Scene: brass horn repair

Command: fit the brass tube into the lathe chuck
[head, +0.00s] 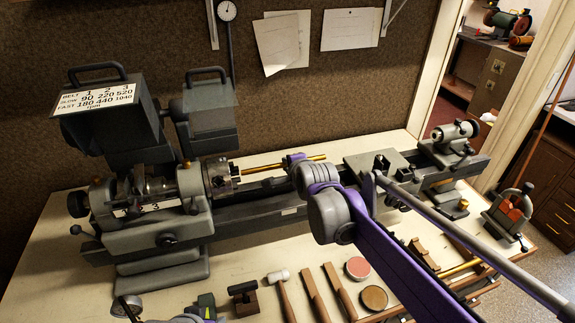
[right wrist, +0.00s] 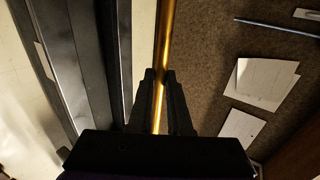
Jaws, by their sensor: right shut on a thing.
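The brass tube (head: 262,168) is a thin golden rod, held roughly level above the lathe bed. My right gripper (head: 287,163) is shut on it, partly hidden behind my purple and grey right arm. In the right wrist view the tube (right wrist: 166,35) runs between the two dark fingers of my right gripper (right wrist: 159,77). The tube's left end is close to the jaws of the grey lathe chuck (head: 220,179). I cannot tell whether its tip is inside the jaws.
The lathe bed (head: 283,212) runs right to the tailstock (head: 453,137). A mallet (head: 283,289), wooden sticks (head: 312,288), a red tin (head: 358,268) and a brown tin (head: 374,298) lie along the bench front. A corkboard wall (head: 300,100) stands behind.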

